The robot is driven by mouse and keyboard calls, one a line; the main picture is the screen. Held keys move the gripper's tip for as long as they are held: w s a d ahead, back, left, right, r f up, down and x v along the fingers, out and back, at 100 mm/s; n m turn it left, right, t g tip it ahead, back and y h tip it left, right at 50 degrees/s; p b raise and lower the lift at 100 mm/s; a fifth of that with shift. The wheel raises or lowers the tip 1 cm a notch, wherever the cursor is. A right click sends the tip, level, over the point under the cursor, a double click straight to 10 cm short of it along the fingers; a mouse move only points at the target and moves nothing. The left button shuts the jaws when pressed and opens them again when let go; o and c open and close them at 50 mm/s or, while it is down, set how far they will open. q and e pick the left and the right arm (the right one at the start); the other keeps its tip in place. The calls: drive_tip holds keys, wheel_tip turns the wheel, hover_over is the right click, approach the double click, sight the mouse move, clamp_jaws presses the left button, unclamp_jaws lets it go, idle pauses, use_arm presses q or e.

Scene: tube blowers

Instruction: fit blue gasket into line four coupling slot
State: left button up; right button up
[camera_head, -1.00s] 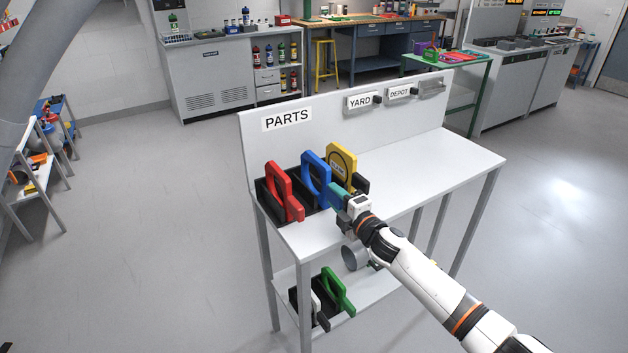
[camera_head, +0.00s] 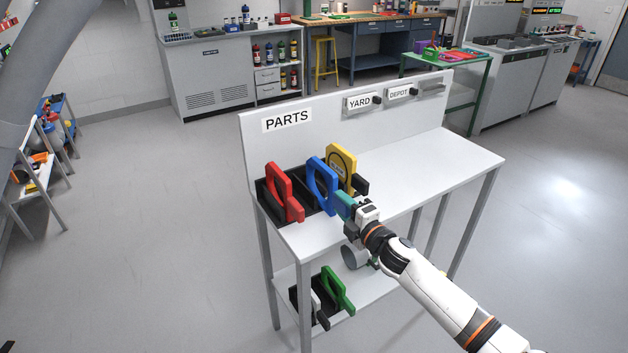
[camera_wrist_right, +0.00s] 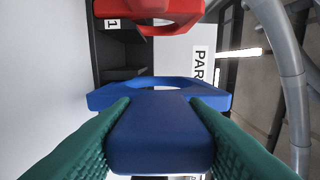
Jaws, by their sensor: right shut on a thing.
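The blue gasket (camera_head: 319,183), a ring plate with a tab, stands between the red gasket (camera_head: 283,190) and the yellow one (camera_head: 342,165) at the black rack on the PARTS table. My right gripper (camera_head: 345,204) is shut on its tab. In the right wrist view the teal fingers of the gripper (camera_wrist_right: 158,140) press both sides of the blue gasket's tab (camera_wrist_right: 160,130). I cannot tell whether the gasket's lower edge is still inside the rack. The line four coupling slot is not identifiable. My left gripper is not in view.
The black rack (camera_head: 264,200) sits at the table's left end. The white tabletop (camera_head: 430,160) to the right is clear. A back panel with PARTS, YARD and DEPOT signs rises behind. A green gasket (camera_head: 335,290) stands in a holder on the lower shelf.

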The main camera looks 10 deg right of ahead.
drive_tip(key=shift+p+v, duration=0.75)
drive_tip(key=shift+v, duration=2.05)
drive_tip(key=shift+s, duration=0.1)
drive_tip(key=shift+s+d, duration=0.15)
drive_tip(key=shift+s, duration=0.1)
drive_tip(key=shift+p+v, duration=0.5)
drive_tip(key=shift+v, duration=2.15)
drive_tip(key=shift+r, duration=0.1)
